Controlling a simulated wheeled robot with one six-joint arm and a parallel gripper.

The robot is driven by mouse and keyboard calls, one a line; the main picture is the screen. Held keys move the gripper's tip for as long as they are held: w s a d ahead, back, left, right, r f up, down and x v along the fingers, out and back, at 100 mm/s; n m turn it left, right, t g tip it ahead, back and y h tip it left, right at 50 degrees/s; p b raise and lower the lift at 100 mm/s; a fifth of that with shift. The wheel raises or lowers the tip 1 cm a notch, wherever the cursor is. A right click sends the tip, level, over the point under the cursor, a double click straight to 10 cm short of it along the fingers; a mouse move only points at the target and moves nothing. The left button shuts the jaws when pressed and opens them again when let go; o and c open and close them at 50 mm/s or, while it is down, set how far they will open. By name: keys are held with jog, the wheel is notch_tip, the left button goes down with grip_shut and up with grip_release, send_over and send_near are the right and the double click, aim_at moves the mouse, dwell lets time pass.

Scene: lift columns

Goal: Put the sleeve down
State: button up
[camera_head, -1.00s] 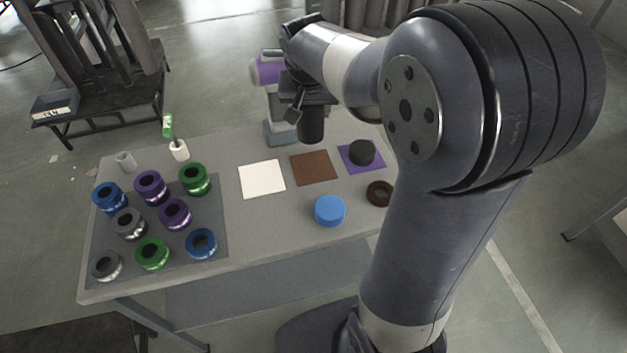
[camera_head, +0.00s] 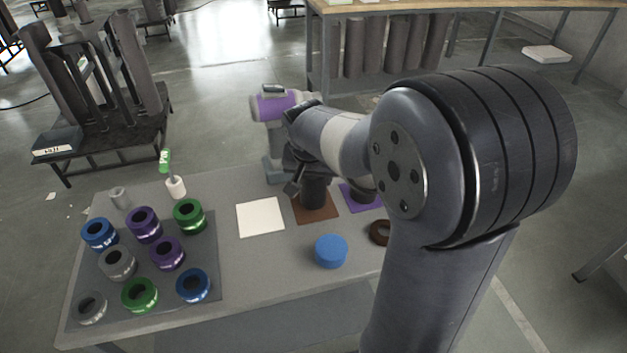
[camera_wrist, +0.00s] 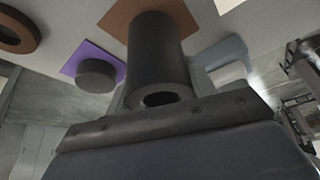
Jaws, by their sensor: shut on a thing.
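The sleeve (camera_head: 314,194) is a dark grey hollow cylinder. My gripper (camera_head: 305,178) is shut on it and holds it upright over the brown square mat (camera_head: 326,217). In the wrist view the sleeve (camera_wrist: 155,52) fills the middle, its open near end toward the camera and its far end against the brown mat (camera_wrist: 120,17). I cannot tell whether it touches the mat. My gripper also shows in the wrist view (camera_wrist: 160,112) as a dark bar. My arm hides part of the mat's surroundings.
A white mat (camera_head: 260,217) lies left of the brown one. A purple mat (camera_head: 352,203) with a black cap (camera_wrist: 97,75) lies right. A blue cap (camera_head: 331,251) and a brown ring (camera_head: 380,232) are in front. Several coloured rings stand on a grey mat (camera_head: 208,258).

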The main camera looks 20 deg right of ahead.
jog(key=shift+f, duration=0.55)
jog(key=shift+f, duration=0.2)
jog(key=o, duration=1.1)
jog(key=shift+c, duration=0.2)
jog(key=shift+r, duration=0.1)
jog(key=shift+r, duration=0.3)
jog(key=p+v, duration=0.1)
jog(key=v, duration=1)
jog(key=shift+s+r, duration=0.25)
jog(key=shift+s, duration=0.05)
jog(key=shift+f, duration=0.1)
